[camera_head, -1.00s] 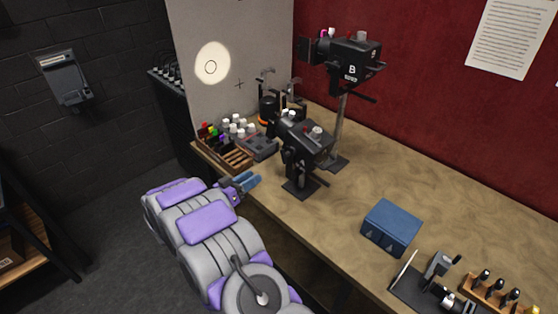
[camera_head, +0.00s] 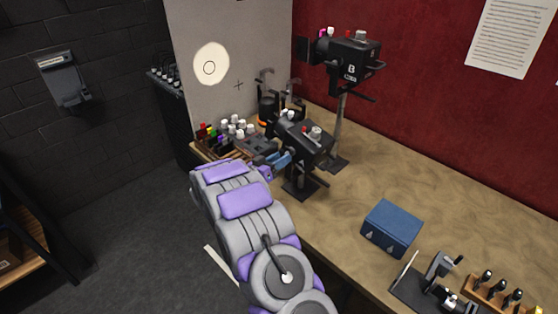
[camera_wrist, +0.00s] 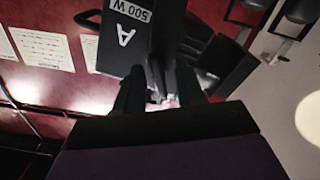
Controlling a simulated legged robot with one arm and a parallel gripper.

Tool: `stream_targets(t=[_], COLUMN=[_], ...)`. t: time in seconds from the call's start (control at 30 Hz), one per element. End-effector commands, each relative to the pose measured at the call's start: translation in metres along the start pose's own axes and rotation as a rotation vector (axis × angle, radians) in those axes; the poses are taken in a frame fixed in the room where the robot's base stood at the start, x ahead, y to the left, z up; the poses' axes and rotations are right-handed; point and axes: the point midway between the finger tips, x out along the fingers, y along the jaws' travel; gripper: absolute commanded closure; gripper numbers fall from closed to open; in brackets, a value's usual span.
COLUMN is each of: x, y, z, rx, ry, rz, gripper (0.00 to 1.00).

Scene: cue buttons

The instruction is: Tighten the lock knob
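The near black lamp (camera_head: 303,138) stands on the bench on a short stand. In the wrist view its housing (camera_wrist: 122,40) carries the label "A 500 W", upside down. My gripper (camera_head: 279,160) is at the left side of this lamp. In the wrist view my gripper's fingers (camera_wrist: 160,92) are apart, one on each side of a small dark and pale part below the housing. I cannot tell whether they touch it. The lock knob is not clearly made out; my gripper or the shadow may hide it. A second lamp (camera_head: 352,58), marked B, stands taller behind.
A grey panel with a bright light spot (camera_head: 211,65) stands at the back left. A wooden tray (camera_head: 224,152) of coloured items is left of my gripper. A blue box (camera_head: 392,228) and a tool rack (camera_head: 495,297) lie to the right. The bench middle (camera_head: 365,185) is clear.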

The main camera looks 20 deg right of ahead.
Motion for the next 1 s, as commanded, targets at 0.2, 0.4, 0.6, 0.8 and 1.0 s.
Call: stream_targets(t=[0.2,0.4,0.6,0.8,1.0], x=[-0.0002,-0.0003,-0.0003,-0.0005,-0.0007], y=[-0.0001,-0.0001,-0.0009,-0.0014,-0.0021], z=[0.0001,0.0002,0.0003,0.0004,0.001], rx=[-0.001,-0.001,-0.001,0.001,0.041], ry=[0.0,0.0,0.0,0.0,0.0], rz=[0.0,0.0,-0.001,-0.002,-0.003], gripper=[0.66,0.85,1.0,1.0,1.0])
